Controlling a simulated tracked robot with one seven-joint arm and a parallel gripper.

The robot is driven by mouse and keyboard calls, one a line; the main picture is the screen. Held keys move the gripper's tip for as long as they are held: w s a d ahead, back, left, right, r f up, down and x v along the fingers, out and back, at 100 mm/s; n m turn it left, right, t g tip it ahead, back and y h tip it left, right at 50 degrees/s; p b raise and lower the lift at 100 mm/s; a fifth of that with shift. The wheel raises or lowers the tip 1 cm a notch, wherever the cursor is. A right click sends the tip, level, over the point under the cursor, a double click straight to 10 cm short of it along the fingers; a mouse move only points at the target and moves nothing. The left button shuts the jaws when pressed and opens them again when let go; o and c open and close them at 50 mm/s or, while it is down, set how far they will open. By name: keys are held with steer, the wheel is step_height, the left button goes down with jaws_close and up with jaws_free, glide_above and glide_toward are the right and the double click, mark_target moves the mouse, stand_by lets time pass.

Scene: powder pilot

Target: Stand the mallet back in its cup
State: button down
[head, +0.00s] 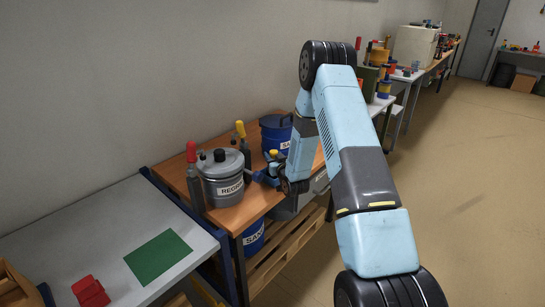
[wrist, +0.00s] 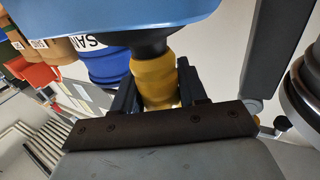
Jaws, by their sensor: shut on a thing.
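My gripper (wrist: 158,88) is shut on the yellow grip of what looks like the mallet (wrist: 154,78). Above the grip in the wrist view are a dark collar and a broad blue part that fills the top edge. The grip sits between the two dark fingers. In the head view my gripper (head: 272,171) is above the wooden bench, close to the grey lidded pot, and small blue and yellow parts show around it. My arm hides part of this area. I cannot clearly make out the cup in either view.
The grey pot (head: 222,181) stands on the wooden bench (head: 256,202) beside dark upright cylinders with red and yellow tops (head: 194,178). A blue drum (head: 276,133) stands behind my gripper. A grey table (head: 95,225) with a green mat (head: 158,256) is at left.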

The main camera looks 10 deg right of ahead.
jaws_free()
stand_by(0.8)
steer(key=shift+s, duration=0.1)
steer(key=s+d, duration=0.2)
steer(key=s, duration=1.1)
steer(key=shift+s, duration=0.3)
stand_by(0.6)
steer(key=shift+d, duration=0.1)
stand_by(0.4)
